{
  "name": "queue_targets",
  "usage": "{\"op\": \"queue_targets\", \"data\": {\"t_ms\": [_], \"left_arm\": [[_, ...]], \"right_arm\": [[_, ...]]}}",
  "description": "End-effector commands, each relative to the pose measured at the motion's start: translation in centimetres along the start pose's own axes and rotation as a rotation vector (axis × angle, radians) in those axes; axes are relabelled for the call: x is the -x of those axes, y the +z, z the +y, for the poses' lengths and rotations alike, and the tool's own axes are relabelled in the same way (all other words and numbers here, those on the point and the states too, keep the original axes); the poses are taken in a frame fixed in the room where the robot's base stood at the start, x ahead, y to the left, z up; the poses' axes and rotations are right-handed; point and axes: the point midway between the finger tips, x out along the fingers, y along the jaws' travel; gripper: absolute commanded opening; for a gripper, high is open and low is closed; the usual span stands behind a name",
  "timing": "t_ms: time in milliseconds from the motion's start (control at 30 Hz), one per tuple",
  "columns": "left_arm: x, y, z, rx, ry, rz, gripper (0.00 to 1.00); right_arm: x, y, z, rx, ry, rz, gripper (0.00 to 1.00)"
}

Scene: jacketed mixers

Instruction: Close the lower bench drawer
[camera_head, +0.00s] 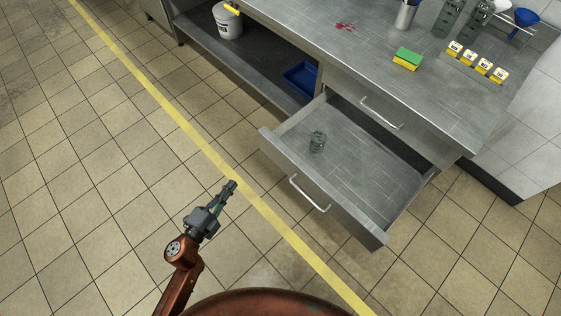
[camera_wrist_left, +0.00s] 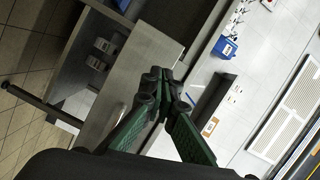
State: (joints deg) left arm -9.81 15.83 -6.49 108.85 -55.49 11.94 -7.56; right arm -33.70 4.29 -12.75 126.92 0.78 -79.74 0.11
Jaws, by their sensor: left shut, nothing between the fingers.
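The lower bench drawer (camera_head: 360,195) is pulled well out from the steel bench, with a bar handle (camera_head: 310,194) on its front. A small glass jar (camera_head: 317,142) stands inside it near the left side. The upper drawer, with its own handle (camera_head: 381,113), is shut above it. My left gripper (camera_head: 231,187) is over the floor to the left of the open drawer's front, apart from it, with its fingers together and empty. In the left wrist view its green-sided fingers (camera_wrist_left: 160,78) meet at the tips. My right gripper is not in view.
The bench top (camera_head: 330,55) holds a green and yellow sponge (camera_head: 407,58), a metal cup (camera_head: 406,14), bottles and yellow-labelled blocks. A white bucket (camera_head: 227,20) and a blue tray (camera_head: 301,77) sit on the lower shelf. The tiled floor left of the drawer is clear.

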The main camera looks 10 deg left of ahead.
Motion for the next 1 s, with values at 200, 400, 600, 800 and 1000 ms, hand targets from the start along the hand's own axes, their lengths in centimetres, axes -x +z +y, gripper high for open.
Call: {"op": "queue_targets", "data": {"t_ms": [200, 400, 600, 800, 1000], "left_arm": [[-1.2, -7.0, -1.7, -0.249, -0.025, 0.263, 0.0], [-2.5, -8.4, -1.6, -0.287, -0.026, 0.304, 0.0], [-6.1, -9.5, -1.5, -0.284, -0.027, 0.302, 0.0], [-10.0, -10.7, -1.5, -0.282, -0.026, 0.3, 0.0], [-13.0, -11.6, -1.5, -0.282, -0.026, 0.299, 0.0]], "right_arm": [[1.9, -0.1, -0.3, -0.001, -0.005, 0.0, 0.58], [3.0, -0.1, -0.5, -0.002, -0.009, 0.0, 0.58], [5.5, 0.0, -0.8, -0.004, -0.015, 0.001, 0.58], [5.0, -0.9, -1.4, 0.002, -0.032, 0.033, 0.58], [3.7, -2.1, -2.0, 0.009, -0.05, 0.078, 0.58]]}}
